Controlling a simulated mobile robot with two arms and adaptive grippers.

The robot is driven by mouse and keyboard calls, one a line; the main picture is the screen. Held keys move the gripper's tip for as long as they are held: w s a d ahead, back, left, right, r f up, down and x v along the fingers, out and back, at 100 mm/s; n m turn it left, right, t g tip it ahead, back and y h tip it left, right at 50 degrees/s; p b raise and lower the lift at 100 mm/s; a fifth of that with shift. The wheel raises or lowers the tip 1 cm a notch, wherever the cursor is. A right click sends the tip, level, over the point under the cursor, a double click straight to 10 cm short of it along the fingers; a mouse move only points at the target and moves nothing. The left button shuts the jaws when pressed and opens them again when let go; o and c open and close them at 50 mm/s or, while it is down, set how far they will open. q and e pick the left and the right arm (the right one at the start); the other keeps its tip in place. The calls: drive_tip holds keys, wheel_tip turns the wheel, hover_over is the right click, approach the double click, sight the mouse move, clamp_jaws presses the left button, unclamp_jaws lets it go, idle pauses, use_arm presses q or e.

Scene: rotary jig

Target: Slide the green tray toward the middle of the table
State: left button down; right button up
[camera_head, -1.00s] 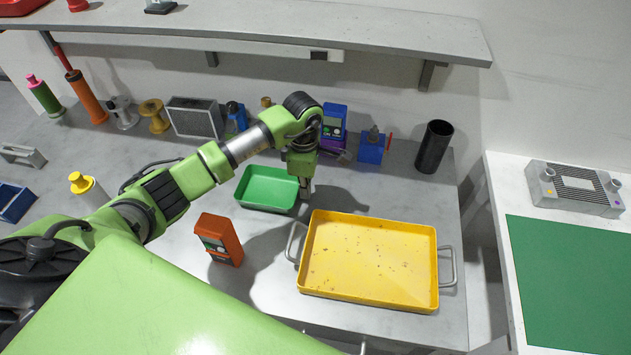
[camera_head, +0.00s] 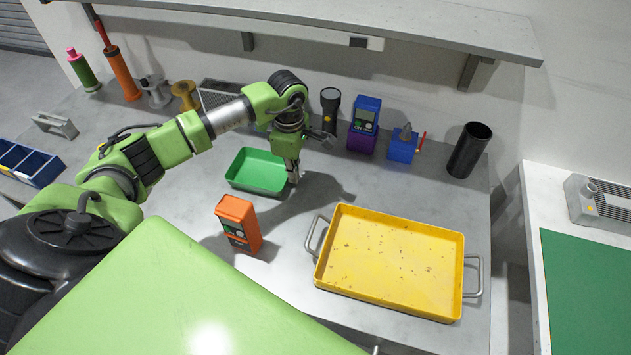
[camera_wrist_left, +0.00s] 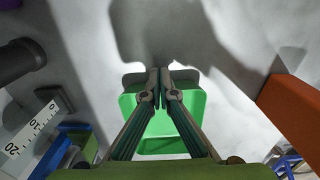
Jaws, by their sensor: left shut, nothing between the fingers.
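The green tray (camera_head: 262,187) is a small shallow rectangular tray lying on the grey table, left of the big yellow tray. My left gripper (camera_head: 293,180) reaches down beside the green tray's right end, with its fingers shut and nothing between them. In the left wrist view the closed fingertips (camera_wrist_left: 160,76) are at the edge of the green tray (camera_wrist_left: 160,146), and the fingers hide part of it. I cannot tell for sure whether they touch the wall. My right gripper is not in view.
An orange device (camera_head: 240,221) stands just in front of the green tray. The yellow tray (camera_head: 388,262) with handles fills the table's right front. A flashlight (camera_head: 330,108), blue devices (camera_head: 367,112) and a black cylinder (camera_head: 469,150) line the back. Bare table lies left of the green tray.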

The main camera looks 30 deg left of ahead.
sight(264, 176)
use_arm(q)
drive_tip(key=a+b, duration=0.1)
drive_tip(key=a, duration=0.2)
drive_tip(key=s+a+b, duration=0.1)
drive_tip(key=a, duration=0.1)
drive_tip(key=s+a+b, duration=0.1)
drive_tip(key=a, duration=0.2)
drive_tip(key=shift+s+a, duration=0.2)
drive_tip(key=shift+a, duration=0.1)
drive_tip(key=shift+d, duration=0.1)
